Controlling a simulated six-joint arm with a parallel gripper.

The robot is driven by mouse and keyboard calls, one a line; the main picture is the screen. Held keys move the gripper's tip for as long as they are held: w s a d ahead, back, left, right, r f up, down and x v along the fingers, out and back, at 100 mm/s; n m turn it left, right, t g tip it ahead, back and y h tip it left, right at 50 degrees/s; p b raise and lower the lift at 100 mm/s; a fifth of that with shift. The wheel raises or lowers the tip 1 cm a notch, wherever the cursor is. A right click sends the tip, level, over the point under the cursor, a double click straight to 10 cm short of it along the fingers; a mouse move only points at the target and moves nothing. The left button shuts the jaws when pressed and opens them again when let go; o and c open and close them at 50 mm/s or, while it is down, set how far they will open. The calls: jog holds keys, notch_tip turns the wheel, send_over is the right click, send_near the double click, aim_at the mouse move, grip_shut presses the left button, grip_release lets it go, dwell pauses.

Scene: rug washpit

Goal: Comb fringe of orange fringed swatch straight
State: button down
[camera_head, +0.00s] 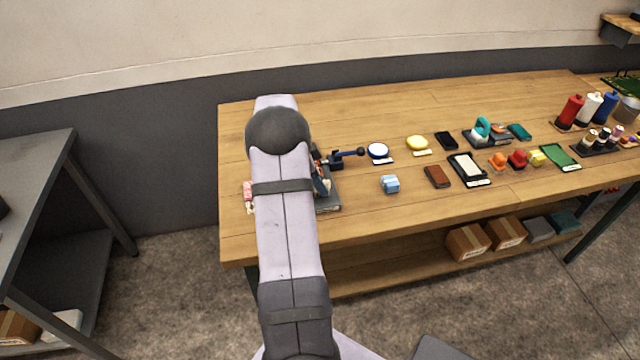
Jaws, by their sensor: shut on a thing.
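My gripper is not to be made out; my own raised arm stands in front of the left end of the bench and covers that area. A dark board (329,203) shows just right of my arm, with small blue and orange-red bits at its edge that I cannot identify. A dark blue clamp-like fixture (338,158) with a black ball-ended lever stands at its back. The orange fringed swatch and its fringe cannot be told apart here, and no comb is clearly seen.
A pink-and-white item (248,194) lies left of my arm. The front middle is clear.

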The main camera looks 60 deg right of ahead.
jog(key=shift+r+p, duration=1.25)
jog(key=shift+r, duration=1.3)
